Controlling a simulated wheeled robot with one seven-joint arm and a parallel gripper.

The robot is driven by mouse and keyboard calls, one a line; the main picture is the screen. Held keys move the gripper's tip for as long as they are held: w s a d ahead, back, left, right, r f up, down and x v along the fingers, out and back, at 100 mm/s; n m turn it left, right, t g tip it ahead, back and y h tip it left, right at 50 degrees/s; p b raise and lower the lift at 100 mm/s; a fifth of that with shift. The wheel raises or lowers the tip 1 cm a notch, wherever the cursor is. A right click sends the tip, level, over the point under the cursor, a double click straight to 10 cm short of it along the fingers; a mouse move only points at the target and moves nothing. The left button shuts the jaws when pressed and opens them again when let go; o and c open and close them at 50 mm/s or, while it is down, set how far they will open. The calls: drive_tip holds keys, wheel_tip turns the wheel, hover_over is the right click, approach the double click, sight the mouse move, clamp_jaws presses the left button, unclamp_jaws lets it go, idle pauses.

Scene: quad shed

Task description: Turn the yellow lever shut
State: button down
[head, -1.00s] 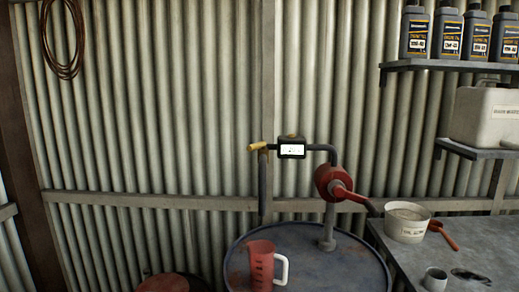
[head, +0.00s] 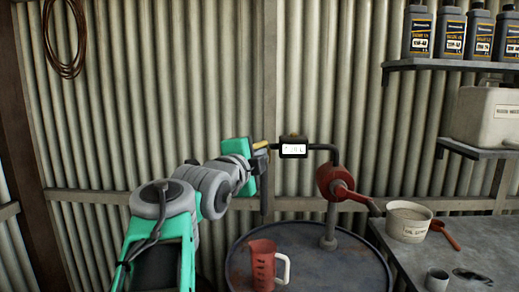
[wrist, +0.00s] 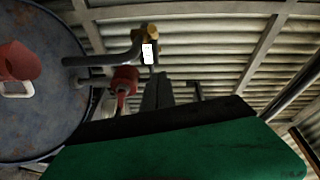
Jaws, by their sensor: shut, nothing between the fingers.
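The yellow lever (head: 268,146) shows as a small strip at the top of the spout pipe, left of the black meter. My gripper (head: 263,154) is at its left, very near it; I cannot tell whether they touch. The gripper's dark fingers are shut and empty, and they hide part of the lever and pipe top.
The meter (head: 293,149) joins a pipe to the red hand pump (head: 333,184) on the blue drum (head: 300,255). A red jug (head: 262,266) stands on the drum. A workbench (head: 478,255) with a white tub (head: 408,222) is at right. Corrugated wall stands close behind.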

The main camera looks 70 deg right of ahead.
sight(258, 147)
drive_tip(key=shift+d, duration=0.1)
drive_tip(key=w+d+p, duration=0.1)
drive_tip(key=d, duration=0.2)
drive_tip(key=d+p, duration=0.2)
drive_tip(key=d, duration=0.2)
drive_tip(key=w+d+f+p, duration=0.1)
drive_tip(key=d, duration=0.2)
drive_tip(key=shift+w+d+p, duration=0.3)
drive_tip(key=shift+d+p, duration=0.1)
drive_tip(key=shift+w+d+f, duration=0.1)
drive_tip(key=shift+w+f, duration=0.1)
drive_tip(key=shift+w+f+b, duration=0.1)
drive_tip(key=shift+f+b, duration=0.05)
drive_tip(key=shift+b, duration=0.3)
